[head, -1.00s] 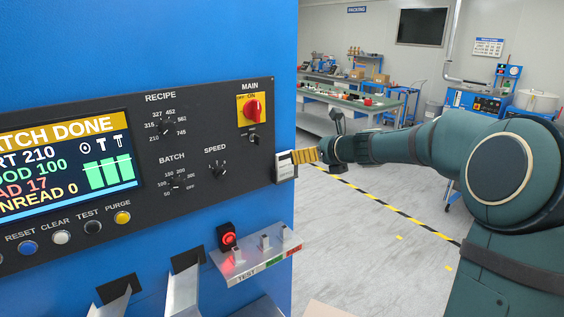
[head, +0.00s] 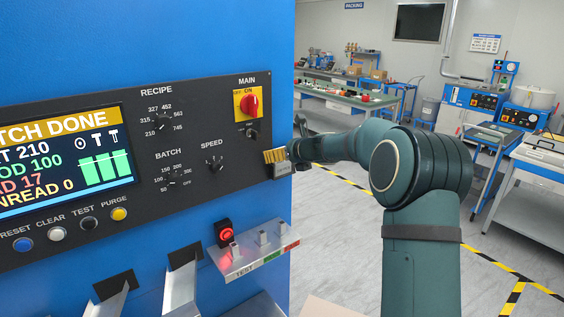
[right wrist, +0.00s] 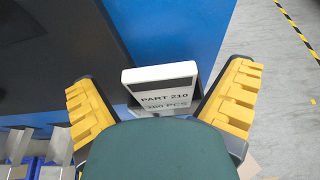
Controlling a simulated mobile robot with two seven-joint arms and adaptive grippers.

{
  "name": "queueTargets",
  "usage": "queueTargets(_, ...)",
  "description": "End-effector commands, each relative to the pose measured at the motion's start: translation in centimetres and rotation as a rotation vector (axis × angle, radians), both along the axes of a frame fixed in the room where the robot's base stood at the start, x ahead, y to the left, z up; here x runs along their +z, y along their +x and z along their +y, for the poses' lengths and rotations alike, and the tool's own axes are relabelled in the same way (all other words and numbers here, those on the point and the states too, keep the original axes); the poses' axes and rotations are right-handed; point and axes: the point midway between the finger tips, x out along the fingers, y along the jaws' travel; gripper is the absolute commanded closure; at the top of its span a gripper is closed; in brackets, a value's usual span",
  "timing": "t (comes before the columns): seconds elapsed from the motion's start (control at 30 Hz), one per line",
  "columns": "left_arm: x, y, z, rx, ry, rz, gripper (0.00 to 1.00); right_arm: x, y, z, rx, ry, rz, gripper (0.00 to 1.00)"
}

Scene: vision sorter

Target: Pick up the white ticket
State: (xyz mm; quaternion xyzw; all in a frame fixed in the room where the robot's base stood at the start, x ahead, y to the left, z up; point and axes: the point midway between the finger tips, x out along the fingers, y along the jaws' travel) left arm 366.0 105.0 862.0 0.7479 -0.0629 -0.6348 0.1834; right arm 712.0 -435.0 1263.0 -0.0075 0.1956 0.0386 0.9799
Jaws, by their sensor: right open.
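The white ticket (right wrist: 166,99), printed "PART 210" and "100 PCS", shows in the right wrist view below the dark slot of a small white housing (right wrist: 158,72) on the machine's side. Its lower part is hidden behind my own green hand. My right gripper (right wrist: 163,88) is open, with one yellow finger on each side of the housing and ticket, apart from the ticket. In the head view my right gripper (head: 275,156) is at the panel's right edge, and its yellow finger partly covers the housing (head: 283,170). The ticket cannot be made out there. My left gripper is not in view.
The blue machine's dark panel (head: 205,190) is close on the left, with a red main switch (head: 249,102) above my gripper. A metal test shelf (head: 250,259) juts out below. Open floor (head: 330,215) and benches lie to the right.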

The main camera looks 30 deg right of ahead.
Motion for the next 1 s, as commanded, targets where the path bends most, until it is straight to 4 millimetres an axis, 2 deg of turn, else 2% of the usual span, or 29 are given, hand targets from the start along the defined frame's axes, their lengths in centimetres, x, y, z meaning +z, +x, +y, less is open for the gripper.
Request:
queueTargets(0.23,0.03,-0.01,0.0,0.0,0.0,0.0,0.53,-0.02,0.15,-0.01,-0.001,0.0,-0.001,0.0)
queueTargets(0.3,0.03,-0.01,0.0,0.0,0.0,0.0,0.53,-0.02,0.15,-0.01,-0.001,0.0,-0.001,0.25)
queueTargets(0.4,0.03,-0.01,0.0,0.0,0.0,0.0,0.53,-0.02,0.13,-0.01,0.0,0.0,-0.001,0.56)
queueTargets(0.83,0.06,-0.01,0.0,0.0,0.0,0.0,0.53,0.08,0.1,-0.02,-0.001,0.0,-0.001,0.57)
queueTargets(1.0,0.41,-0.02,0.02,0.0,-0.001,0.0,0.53,0.9,-0.27,-0.14,-0.001,0.0,-0.001,0.57)
